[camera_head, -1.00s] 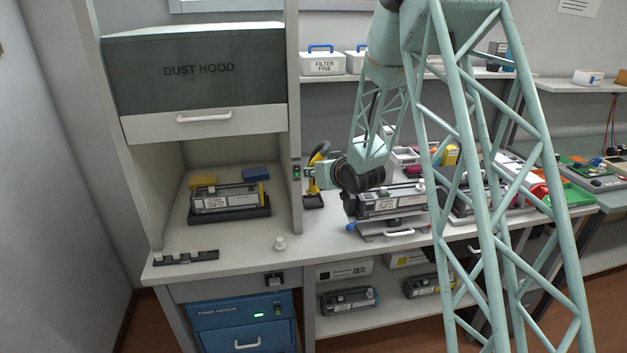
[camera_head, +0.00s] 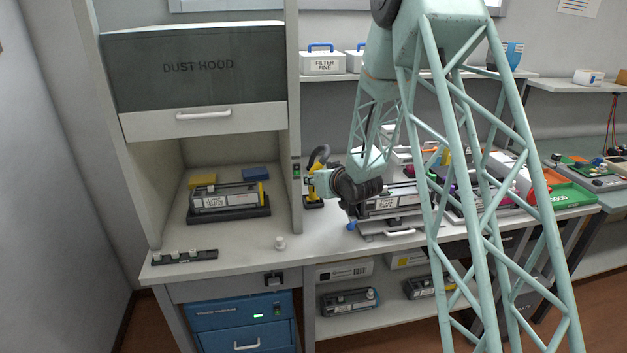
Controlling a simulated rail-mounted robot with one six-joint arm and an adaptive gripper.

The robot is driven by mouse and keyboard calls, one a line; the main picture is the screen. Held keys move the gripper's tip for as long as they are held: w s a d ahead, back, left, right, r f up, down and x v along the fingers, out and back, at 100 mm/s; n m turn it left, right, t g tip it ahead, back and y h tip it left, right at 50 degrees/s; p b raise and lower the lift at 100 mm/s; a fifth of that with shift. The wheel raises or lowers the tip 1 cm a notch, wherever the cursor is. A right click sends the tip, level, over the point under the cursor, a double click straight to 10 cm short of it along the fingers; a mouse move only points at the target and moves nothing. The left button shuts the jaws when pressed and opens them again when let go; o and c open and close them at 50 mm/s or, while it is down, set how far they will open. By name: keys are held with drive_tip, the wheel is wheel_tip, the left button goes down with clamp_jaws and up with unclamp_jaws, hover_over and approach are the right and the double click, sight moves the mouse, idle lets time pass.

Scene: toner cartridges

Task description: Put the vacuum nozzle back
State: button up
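The vacuum nozzle (camera_head: 311,186) is yellow with a black curved hose at its top. It stands upright over a small black base (camera_head: 313,204) on the bench, just right of the dust hood's side wall. My gripper (camera_head: 313,182) comes in from the right, level with the nozzle, and overlaps it in the picture. The fingertips are too small and too covered to tell whether they are open or shut on it. Whether the nozzle touches the black base is also unclear.
The dust hood (camera_head: 197,72) holds a toner cartridge (camera_head: 226,199) on a dark tray. A small white cap (camera_head: 280,243) and a black strip with white caps (camera_head: 184,257) lie near the front edge. Another cartridge (camera_head: 388,206) stands right of the nozzle, below my arm.

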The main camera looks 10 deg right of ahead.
drive_tip(key=o, duration=0.8)
drive_tip(key=shift+o, duration=0.2)
drive_tip(key=shift+r, duration=0.1)
drive_tip(key=shift+r+p, duration=0.1)
drive_tip(key=shift+p, duration=0.2)
drive_tip(key=p+v, duration=0.1)
drive_tip(key=v, duration=1.1)
drive_tip(key=shift+r, duration=0.1)
